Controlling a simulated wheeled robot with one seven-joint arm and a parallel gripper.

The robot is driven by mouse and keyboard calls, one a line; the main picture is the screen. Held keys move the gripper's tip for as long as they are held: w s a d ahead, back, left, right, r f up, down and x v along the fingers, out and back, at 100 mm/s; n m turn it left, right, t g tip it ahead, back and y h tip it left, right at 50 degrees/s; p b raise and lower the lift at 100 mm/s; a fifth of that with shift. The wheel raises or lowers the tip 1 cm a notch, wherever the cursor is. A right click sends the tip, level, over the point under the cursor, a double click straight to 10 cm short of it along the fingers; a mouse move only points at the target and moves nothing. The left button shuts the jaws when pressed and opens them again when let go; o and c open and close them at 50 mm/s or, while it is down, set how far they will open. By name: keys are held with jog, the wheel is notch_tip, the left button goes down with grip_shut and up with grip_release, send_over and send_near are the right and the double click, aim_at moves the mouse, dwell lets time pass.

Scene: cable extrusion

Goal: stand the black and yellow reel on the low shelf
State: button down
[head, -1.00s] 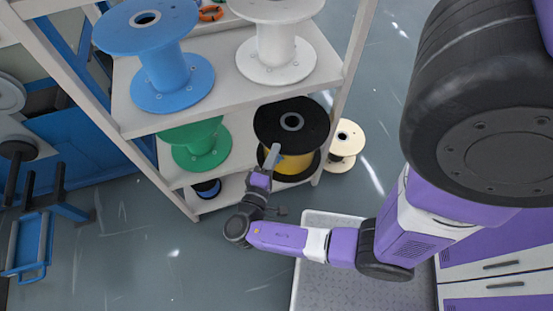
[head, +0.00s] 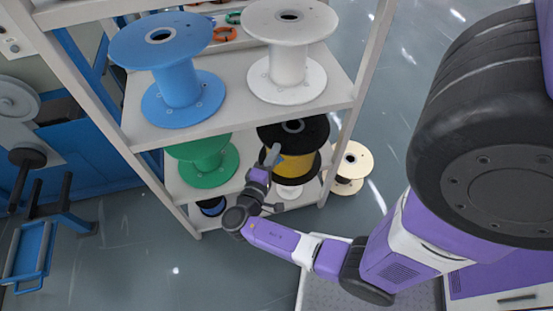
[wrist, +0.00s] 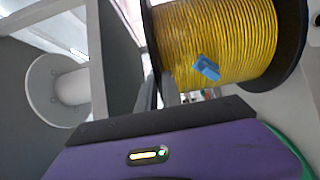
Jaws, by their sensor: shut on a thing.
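The black and yellow reel (head: 296,167) is upright at the right part of the rack's middle level, right of the green reel. It has black flanges and yellow cable. In the wrist view its yellow winding (wrist: 225,35) fills the upper right, with a small blue clip (wrist: 206,67) on it. My gripper (head: 271,156) is shut on the reel at its near left side; the exact grip is partly hidden. The low shelf (head: 232,190) is the level holding the green reel (head: 203,162). I cannot tell whether the held reel touches it.
A blue reel (head: 178,88) and a white reel (head: 288,65) stand on the level above. A dark and blue reel (head: 212,206) and a pale one (head: 288,191) sit lower down. A cream reel (head: 352,165) is on the floor beside the right post (head: 343,140).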

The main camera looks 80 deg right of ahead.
aim_at(265, 138)
jog(key=shift+w+d+b, duration=0.35)
jog(key=shift+w+d, duration=0.3)
jog(key=shift+d, duration=0.6)
jog(key=shift+w+d+b, duration=0.35)
jog(key=shift+w+d, duration=0.3)
jog(key=shift+d, duration=0.6)
jog(key=shift+w+d+b, duration=0.35)
jog(key=shift+w+d, duration=0.3)
jog(key=shift+d, duration=0.6)
jog(key=shift+d+f, duration=0.15)
jog(key=shift+d, duration=0.05)
jog(key=shift+a+f+b, duration=0.1)
jog(key=shift+f+b, duration=0.75)
jog(key=shift+b, duration=0.2)
jog(key=shift+f+b, duration=0.4)
jog(key=shift+f, duration=0.05)
jog(key=c, duration=1.5)
grip_release()
jog(key=shift+o, duration=0.2)
jog(key=shift+a, duration=0.1)
jog(key=w+a, duration=0.1)
jog(key=a, duration=0.6)
jog(key=shift+w+a, duration=0.2)
jog(key=shift+a, duration=0.05)
